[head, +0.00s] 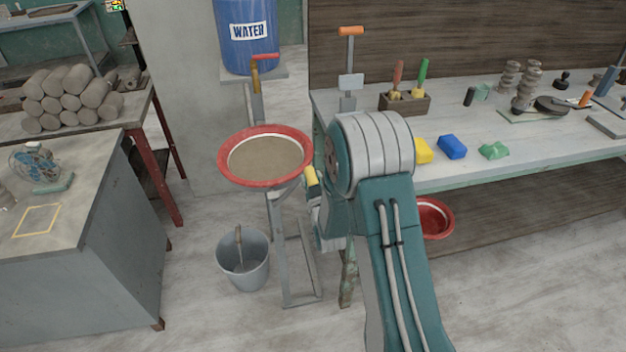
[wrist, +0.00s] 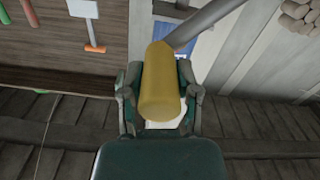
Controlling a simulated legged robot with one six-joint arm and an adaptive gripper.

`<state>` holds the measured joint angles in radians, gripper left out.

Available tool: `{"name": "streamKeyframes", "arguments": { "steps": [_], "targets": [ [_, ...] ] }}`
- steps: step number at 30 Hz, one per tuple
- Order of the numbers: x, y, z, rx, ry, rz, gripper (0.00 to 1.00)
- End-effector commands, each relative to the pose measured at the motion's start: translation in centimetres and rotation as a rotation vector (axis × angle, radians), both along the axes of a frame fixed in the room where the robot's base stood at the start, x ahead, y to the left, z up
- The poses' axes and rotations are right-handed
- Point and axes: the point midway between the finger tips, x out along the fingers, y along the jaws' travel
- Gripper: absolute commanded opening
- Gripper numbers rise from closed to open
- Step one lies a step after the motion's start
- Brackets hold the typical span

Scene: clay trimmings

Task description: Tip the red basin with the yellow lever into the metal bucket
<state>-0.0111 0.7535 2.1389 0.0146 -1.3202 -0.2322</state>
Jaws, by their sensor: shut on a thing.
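The red basin (head: 222,172) sits level on a grey metal stand (head: 279,235) and holds a grey-brown fill. The yellow lever (head: 312,177) shows at the basin's right side; most of it is hidden behind my arm. In the wrist view the yellow lever grip (wrist: 160,90) lies between my fingers, with a grey rod running up and right from it. My gripper (wrist: 160,92) is shut on this grip. In the head view my gripper is largely hidden by my arm. The metal bucket (head: 234,276) stands on the floor below and left of the basin, with a handled tool in it.
A workbench (head: 570,160) with tools and coloured blocks stands at right; another red basin (head: 438,219) is beneath it. A blue water barrel (head: 245,55) stands behind. A grey table (head: 85,215) is at left.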

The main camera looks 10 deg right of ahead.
Motion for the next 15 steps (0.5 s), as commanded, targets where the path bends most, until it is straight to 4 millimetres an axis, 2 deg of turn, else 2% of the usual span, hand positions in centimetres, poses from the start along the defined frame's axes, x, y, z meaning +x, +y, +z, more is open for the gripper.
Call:
{"name": "streamKeyframes", "arguments": {
  "steps": [15],
  "targets": [
    [0.1,5.2,2.8,-0.322,-0.005,0.009,0.00]
  ]
}}
